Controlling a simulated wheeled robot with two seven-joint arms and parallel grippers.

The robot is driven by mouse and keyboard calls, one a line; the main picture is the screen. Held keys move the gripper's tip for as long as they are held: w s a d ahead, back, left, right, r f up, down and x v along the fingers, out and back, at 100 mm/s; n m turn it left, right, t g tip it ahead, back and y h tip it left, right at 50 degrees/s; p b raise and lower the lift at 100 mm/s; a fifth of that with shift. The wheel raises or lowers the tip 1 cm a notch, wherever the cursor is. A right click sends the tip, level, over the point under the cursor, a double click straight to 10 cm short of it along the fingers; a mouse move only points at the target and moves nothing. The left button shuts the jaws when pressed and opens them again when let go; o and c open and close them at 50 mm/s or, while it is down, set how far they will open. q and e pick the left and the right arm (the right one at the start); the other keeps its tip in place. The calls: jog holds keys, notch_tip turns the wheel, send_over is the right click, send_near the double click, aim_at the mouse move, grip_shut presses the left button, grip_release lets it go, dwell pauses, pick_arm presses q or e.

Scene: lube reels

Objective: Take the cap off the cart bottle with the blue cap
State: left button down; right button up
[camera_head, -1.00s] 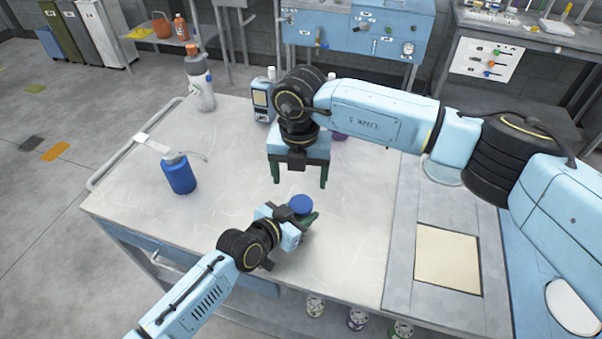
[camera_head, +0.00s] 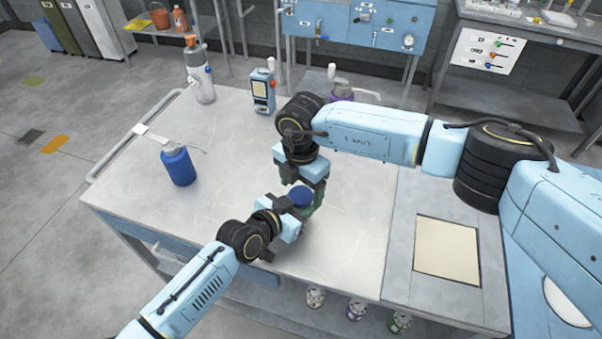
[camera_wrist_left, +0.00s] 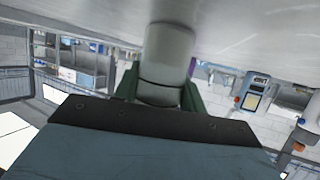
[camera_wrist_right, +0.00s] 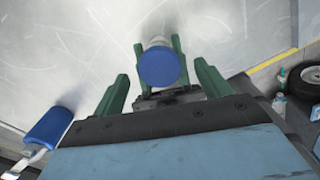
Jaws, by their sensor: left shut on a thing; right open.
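The bottle with the round blue cap (camera_head: 301,196) stands on the cart top near its front edge. Its grey-white body (camera_wrist_left: 165,60) shows between green fingers in the left wrist view. My left gripper (camera_head: 305,218) is shut on the bottle's body, below the cap. My right gripper (camera_head: 308,190) is open just beside the cap, on its far side in the head view. In the right wrist view the cap (camera_wrist_right: 163,67) lies ahead of and between the open green fingers (camera_wrist_right: 163,85), with no contact visible. The cap hides most of the bottle there.
A blue bottle (camera_head: 178,167) with a pale spout stands to the left on the cart top (camera_head: 235,140). A clear bottle (camera_head: 200,80), a blue handheld device (camera_head: 262,92) and a purple-banded container (camera_head: 341,91) stand along the far edge. A beige panel (camera_head: 446,250) lies at the right.

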jog(key=shift+f, duration=0.7)
jog(key=c, duration=1.1)
jog(key=shift+n, duration=1.7)
jog(key=shift+c, duration=0.3)
jog(key=o, duration=1.1)
jog(key=shift+r, duration=0.1)
